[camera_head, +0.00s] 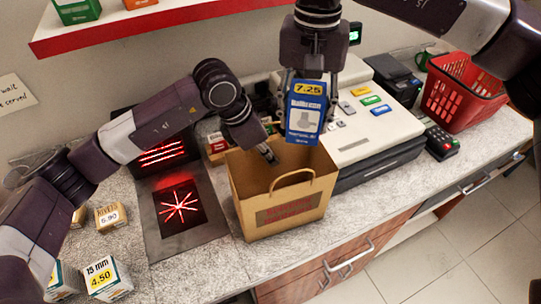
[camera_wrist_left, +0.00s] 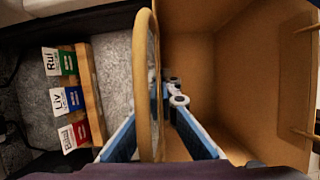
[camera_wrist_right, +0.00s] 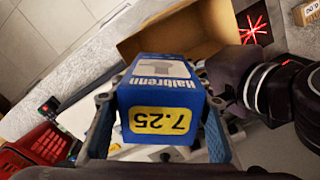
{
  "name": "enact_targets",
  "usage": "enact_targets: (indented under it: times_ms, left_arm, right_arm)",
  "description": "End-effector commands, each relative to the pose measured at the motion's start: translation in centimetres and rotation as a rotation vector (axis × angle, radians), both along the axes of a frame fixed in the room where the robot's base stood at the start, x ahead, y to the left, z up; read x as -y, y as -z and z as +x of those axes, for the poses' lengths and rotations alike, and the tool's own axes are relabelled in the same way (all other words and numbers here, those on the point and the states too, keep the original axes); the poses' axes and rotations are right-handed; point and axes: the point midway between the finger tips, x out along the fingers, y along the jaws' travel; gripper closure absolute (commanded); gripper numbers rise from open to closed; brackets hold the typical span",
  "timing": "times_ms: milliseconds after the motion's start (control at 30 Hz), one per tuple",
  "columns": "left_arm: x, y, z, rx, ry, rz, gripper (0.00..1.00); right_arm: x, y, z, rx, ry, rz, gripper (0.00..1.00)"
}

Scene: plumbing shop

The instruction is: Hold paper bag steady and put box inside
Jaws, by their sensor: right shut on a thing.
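The brown paper bag (camera_head: 285,205) stands upright and open on the counter. My left gripper (camera_head: 266,153) is at its left rim. In the right wrist view the box (camera_wrist_right: 160,90) is between the fingers, with the bag (camera_wrist_right: 185,30) beyond.
The cash register (camera_head: 375,120) stands right of the bag, and a red basket (camera_head: 465,90) farther right. A scanner (camera_head: 180,210) lies left of the bag. Small boxes (camera_head: 108,280) stand at the front left. A red shelf (camera_head: 130,25) hangs at upper left.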

Motion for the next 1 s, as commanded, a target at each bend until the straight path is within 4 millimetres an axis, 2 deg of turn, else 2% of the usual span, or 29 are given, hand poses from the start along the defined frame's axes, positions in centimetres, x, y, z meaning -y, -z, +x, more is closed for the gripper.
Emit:
enact_targets:
  times_ms: [1000]
  left_arm:
    - [0.0,0.0,0.0,0.0,0.0,0.0,1.0]
  right_arm:
    - [0.0,8.1,0.0,-0.002,0.001,-0.001,0.86]
